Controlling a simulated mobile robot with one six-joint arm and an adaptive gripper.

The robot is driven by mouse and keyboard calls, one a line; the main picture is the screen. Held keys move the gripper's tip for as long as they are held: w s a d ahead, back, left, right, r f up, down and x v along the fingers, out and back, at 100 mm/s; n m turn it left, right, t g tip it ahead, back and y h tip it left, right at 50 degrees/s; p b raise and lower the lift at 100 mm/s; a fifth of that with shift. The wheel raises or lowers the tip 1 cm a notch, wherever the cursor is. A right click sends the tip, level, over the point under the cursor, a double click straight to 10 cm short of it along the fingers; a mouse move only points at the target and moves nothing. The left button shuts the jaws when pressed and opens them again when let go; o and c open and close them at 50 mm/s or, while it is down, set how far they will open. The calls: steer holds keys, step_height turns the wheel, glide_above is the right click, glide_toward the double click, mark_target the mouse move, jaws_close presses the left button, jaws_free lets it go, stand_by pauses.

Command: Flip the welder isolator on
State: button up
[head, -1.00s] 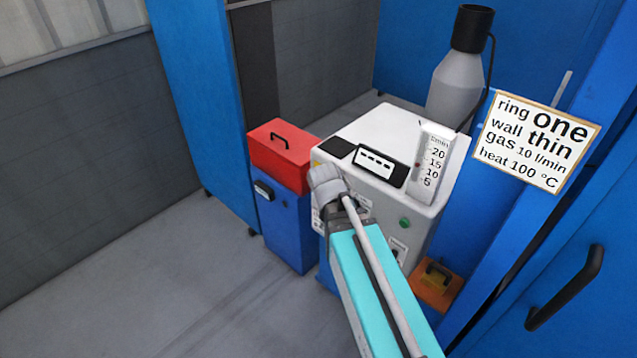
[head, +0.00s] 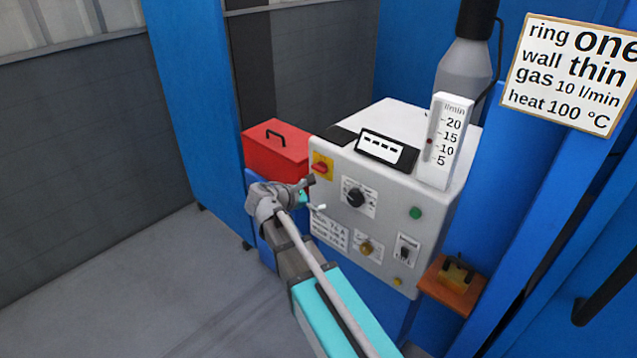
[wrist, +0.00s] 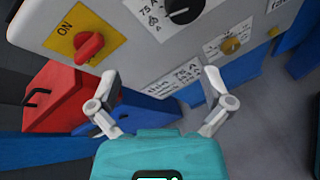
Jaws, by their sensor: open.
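The welder isolator (head: 321,166) is a red rotary knob on a yellow plate, at the upper left of the white welder's (head: 385,235) front panel. In the wrist view the isolator (wrist: 88,46) is at the upper left, with "ON" printed on the yellow plate and the knob's handle slanted. My gripper (head: 315,195) is open and empty, in front of the panel and a little below the isolator. In the wrist view the gripper (wrist: 163,85) has its fingers wide apart, with the isolator up and left of the left finger. I see no contact.
A black dial (head: 355,197), a green button (head: 415,213), a brass-coloured knob (head: 366,248) and a toggle switch (head: 404,252) share the panel. A red toolbox (head: 272,150) stands left of the welder. The grey floor at left is clear.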

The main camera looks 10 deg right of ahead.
mark_target(317, 170)
steer(key=w+a+n+t+h+b, duration=0.2)
steer(key=w+a+n+t+b, duration=0.2)
steer(key=w+a+n+b, duration=0.1)
steer(key=a+n+b, duration=0.1)
steer(key=a+n, duration=0.1)
steer(key=shift+a+f+t+h, duration=0.25)
steer(key=shift+a+t+h, duration=0.05)
steer(key=shift+w, duration=0.1)
steer(key=x, duration=1.3)
steer(key=shift+w+d, duration=0.2)
steer(key=shift+d, duration=0.15)
steer(key=c, duration=0.9)
